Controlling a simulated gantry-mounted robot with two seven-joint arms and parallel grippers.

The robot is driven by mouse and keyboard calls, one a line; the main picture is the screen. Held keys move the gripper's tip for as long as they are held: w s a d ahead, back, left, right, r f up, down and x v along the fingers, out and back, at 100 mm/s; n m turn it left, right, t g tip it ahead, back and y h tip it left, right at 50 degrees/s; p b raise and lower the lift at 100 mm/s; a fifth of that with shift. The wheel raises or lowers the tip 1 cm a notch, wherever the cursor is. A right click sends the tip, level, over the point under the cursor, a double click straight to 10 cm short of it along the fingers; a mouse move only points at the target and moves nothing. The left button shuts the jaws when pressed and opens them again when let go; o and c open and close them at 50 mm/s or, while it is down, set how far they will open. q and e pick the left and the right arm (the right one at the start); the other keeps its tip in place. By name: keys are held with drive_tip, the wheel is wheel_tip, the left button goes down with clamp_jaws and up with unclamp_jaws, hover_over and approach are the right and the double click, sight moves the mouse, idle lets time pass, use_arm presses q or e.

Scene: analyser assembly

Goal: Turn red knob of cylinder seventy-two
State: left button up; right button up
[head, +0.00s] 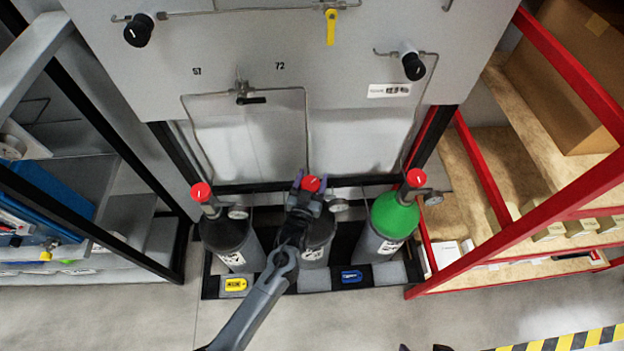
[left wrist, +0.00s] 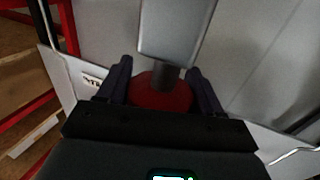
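Three gas cylinders stand in a row below a grey panel, each with a red knob on top. The number 72 (head: 280,66) is printed on the panel above the middle cylinder (head: 318,240), and 57 (head: 197,71) is further left. My left gripper (head: 311,183) is at the middle cylinder's red knob (head: 312,184), one finger on each side. In the left wrist view the red knob (left wrist: 160,92) sits between the spread fingers; contact is not clear. Two small dark tips, apparently my right gripper (head: 423,348), show at the bottom edge, mostly cut off.
The left cylinder (head: 225,236) is dark with a red knob (head: 201,191). The right cylinder (head: 393,216) has a green shoulder and a red knob (head: 416,177). Thin pipes and gauges surround the cylinder tops. A red-framed shelf (head: 490,190) stands right. The floor in front is clear.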

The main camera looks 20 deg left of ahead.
use_arm(q)
drive_tip(key=o, duration=0.4)
drive_tip(key=shift+c, duration=0.2)
drive_tip(key=s+d, duration=0.1)
drive_tip(key=s, duration=0.9)
drive_tip(key=shift+s, duration=0.4)
